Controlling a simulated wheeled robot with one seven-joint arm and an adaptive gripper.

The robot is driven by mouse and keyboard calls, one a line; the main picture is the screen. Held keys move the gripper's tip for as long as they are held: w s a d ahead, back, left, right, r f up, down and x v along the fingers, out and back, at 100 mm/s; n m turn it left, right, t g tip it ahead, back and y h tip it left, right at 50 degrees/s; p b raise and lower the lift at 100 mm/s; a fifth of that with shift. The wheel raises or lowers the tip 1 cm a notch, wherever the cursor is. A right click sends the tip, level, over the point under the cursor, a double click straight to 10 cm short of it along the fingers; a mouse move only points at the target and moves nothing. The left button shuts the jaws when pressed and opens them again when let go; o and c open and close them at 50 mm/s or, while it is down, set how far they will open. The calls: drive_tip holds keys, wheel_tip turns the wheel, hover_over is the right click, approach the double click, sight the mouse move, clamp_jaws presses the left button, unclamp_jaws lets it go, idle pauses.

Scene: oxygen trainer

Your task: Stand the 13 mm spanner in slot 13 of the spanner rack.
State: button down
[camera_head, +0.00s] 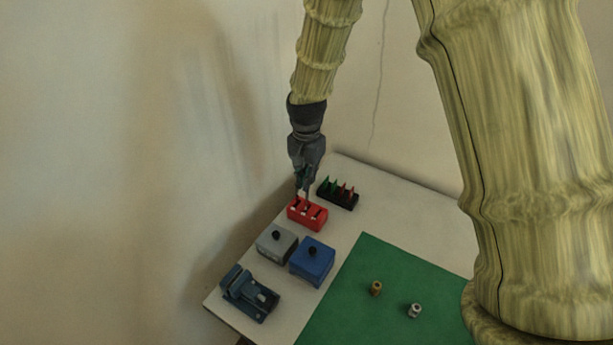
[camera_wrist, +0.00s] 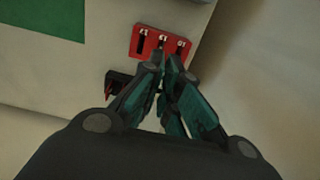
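The red spanner rack (camera_head: 306,214) stands near the table's far left edge, with three labelled slots. In the wrist view the rack (camera_wrist: 147,30) shows slot 13 in the middle, between slots 17 and 10. My gripper (camera_head: 304,194) points down just above the rack, and its fingertips (camera_wrist: 166,66) come together at the middle slot. A thin grey piece, apparently the 13 mm spanner (camera_head: 307,203), shows between the fingertips and the rack. The fingers hide most of it. I cannot tell how deep it sits in the slot.
A black holder (camera_head: 338,200) with green and red upright pieces stands close behind the rack. A grey box (camera_head: 276,246), a blue box (camera_head: 312,262) and a dark blue vise-like fixture (camera_head: 249,295) stand in front. A green mat (camera_head: 350,290) bears two small fittings.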

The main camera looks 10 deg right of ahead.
drive_tip(key=shift+f+b, duration=0.6)
drive_tip(key=shift+f, duration=1.05)
drive_tip(key=c, duration=1.6)
unclamp_jaws()
drive_tip(key=shift+o, duration=0.2)
drive_tip(key=shift+r, duration=0.1)
wheel_tip(320, 180, up, 12)
